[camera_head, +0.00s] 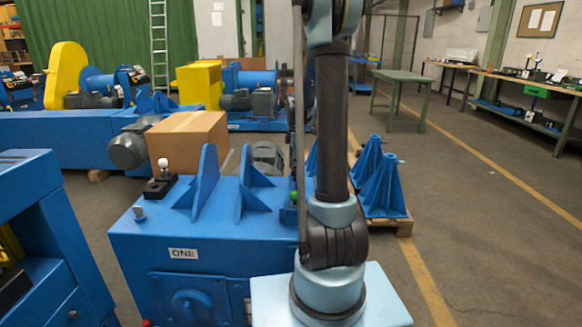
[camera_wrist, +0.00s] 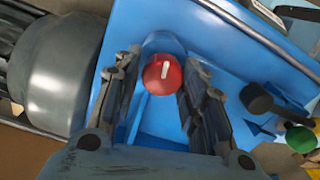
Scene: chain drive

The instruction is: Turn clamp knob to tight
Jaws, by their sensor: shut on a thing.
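The clamp knob (camera_wrist: 162,75) is a round red knob with a white line on its face, in the middle of the wrist view. The white line stands nearly upright there. It sits against a blue machine part. My gripper (camera_wrist: 156,83) has one dark finger on each side of the knob and is shut on it. In the head view my arm hides this knob and my gripper; the blue machine marked ONE (camera_head: 150,252) stands in front of me.
A green ball knob (camera_wrist: 300,139) and a black-ended lever (camera_wrist: 257,99) are right of my fingers. A grey motor (camera_wrist: 62,70) is close on the left. A cardboard box (camera_head: 187,140) stands behind the machine. Blue stands (camera_head: 381,185) are on a pallet; the floor to the right is open.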

